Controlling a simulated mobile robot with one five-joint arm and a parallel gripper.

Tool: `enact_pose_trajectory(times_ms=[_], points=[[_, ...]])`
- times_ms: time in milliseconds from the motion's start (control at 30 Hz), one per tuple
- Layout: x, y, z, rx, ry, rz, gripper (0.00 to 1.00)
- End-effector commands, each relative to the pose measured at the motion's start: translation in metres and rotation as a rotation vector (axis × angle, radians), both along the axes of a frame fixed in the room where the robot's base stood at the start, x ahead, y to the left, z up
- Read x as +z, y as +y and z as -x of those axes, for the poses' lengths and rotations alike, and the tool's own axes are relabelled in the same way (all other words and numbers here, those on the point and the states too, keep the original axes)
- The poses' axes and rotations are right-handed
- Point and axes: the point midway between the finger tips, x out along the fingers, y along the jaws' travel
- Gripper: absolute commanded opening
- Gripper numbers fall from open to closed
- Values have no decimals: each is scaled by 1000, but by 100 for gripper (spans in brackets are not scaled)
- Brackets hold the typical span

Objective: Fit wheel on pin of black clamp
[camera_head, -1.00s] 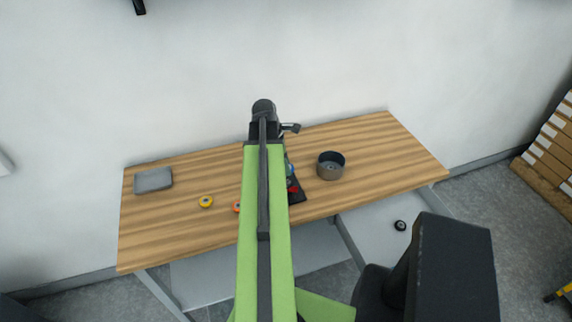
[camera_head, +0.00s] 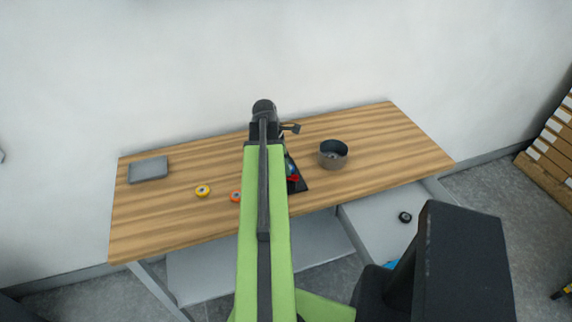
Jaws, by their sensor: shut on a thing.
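My gripper (camera_head: 291,128) shows only as a small dark shape at the far end of my green arm, over the back of the wooden table. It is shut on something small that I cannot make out. A black base (camera_head: 301,186) with blue and red parts, likely the black clamp, stands right of my arm and is partly hidden by it. Its pin cannot be made out. A yellow wheel-like roll (camera_head: 203,191) with a dark centre lies left of my arm. An orange one (camera_head: 235,196) lies close beside the arm.
The wooden table (camera_head: 390,150) stands against a white wall. A round grey pot (camera_head: 333,154) stands right of the clamp. A grey tray (camera_head: 148,169) lies at the left end. A small black wheel-like thing (camera_head: 405,217) lies below the table's front edge. The table's right end is clear.

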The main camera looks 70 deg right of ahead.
Motion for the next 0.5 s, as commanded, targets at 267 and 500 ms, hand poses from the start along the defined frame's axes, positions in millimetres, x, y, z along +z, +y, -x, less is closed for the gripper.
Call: enact_pose_trajectory(times_ms=[267, 500], points=[[0, 0, 0, -1, 0, 0, 43], [-1, 0, 1, -2, 1, -1, 67]])
